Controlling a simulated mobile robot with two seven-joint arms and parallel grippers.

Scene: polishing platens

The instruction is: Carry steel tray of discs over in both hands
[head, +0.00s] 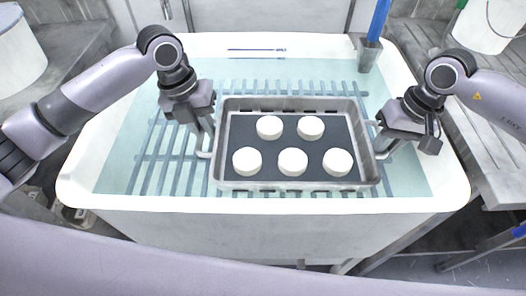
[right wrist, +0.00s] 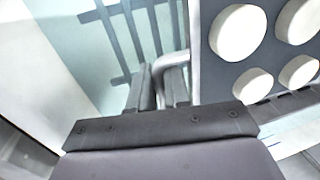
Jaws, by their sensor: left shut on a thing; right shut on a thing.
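The steel tray (head: 293,186) has a dark liner and holds several white discs (head: 293,161). It is over the teal, slatted top of the white-rimmed basin in the head view. My left gripper (head: 207,142) is shut on the tray's left handle. My right gripper (head: 383,142) is shut on the right handle. In the right wrist view, the right gripper (right wrist: 172,88) closes on the bent metal handle beside the tray (right wrist: 193,50), with white discs (right wrist: 238,33) in view. I cannot tell whether the tray touches the slats.
The white-rimmed basin (head: 262,204) has grey slats (head: 160,155) beneath and around the tray. A blue-handled tool (head: 378,22) stands in a grey holder (head: 368,55) at the back right. A white bucket (head: 486,25) is at the far right, and a pale drum (head: 18,50) at the far left.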

